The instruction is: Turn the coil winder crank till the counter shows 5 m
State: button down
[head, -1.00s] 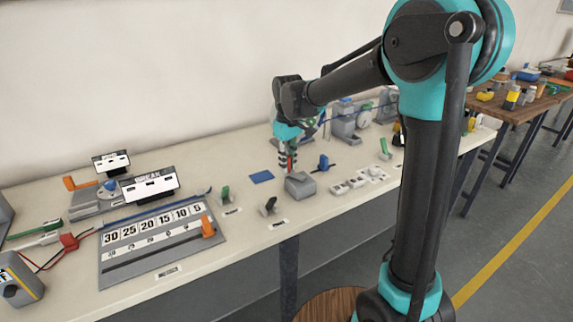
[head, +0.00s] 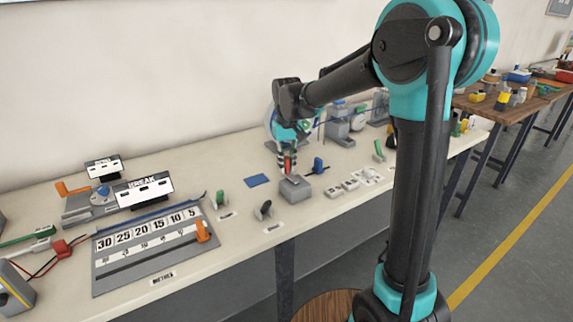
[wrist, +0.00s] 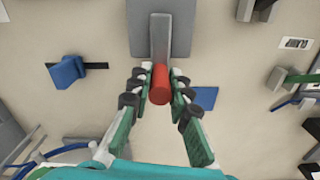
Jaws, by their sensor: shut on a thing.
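A red cylindrical handle (wrist: 160,86) stands between my fingers in the wrist view, next to a grey arm-like part (wrist: 160,38). My gripper (wrist: 158,92) is shut on this handle, with fingers on both sides. In the head view my gripper (head: 287,160) points down at the bench, just behind a small grey box (head: 294,189), with a bit of red between the fingers. The crank's mount is partly hidden by my gripper. I cannot make out a counter reading in either view.
A blue flat pad (head: 258,180) lies left of the gripper, and a blue block (head: 318,165) stands to its right. A numbered grey board (head: 150,262) lies at the left. White blocks (head: 350,184) lie right of the box. My arm's column blocks part of the bench.

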jog(key=c, duration=1.4)
grip_release()
notch_tip(320, 180, up, 12)
dwell(0.4)
